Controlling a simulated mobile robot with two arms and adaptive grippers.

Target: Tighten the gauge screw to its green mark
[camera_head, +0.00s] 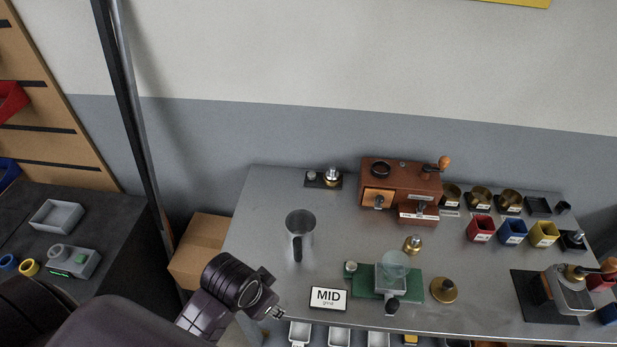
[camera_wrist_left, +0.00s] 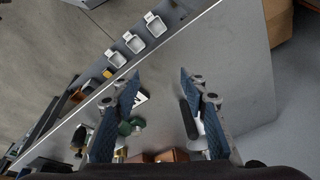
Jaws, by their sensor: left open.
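I cannot tell for sure which part is the gauge screw, and no green mark on a screw is readable. A green-based device with a clear cup (camera_head: 393,264) and a small knob stands near the front. My left gripper (camera_head: 277,313) is at the table's front left edge, left of the MID card. In the left wrist view my left gripper (camera_wrist_left: 159,76) has its blue fingers apart, with nothing held. My right gripper is not visible.
Coloured cups (camera_head: 512,232) are at right. A grey box with a green light (camera_head: 74,261) sits on the dark bench.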

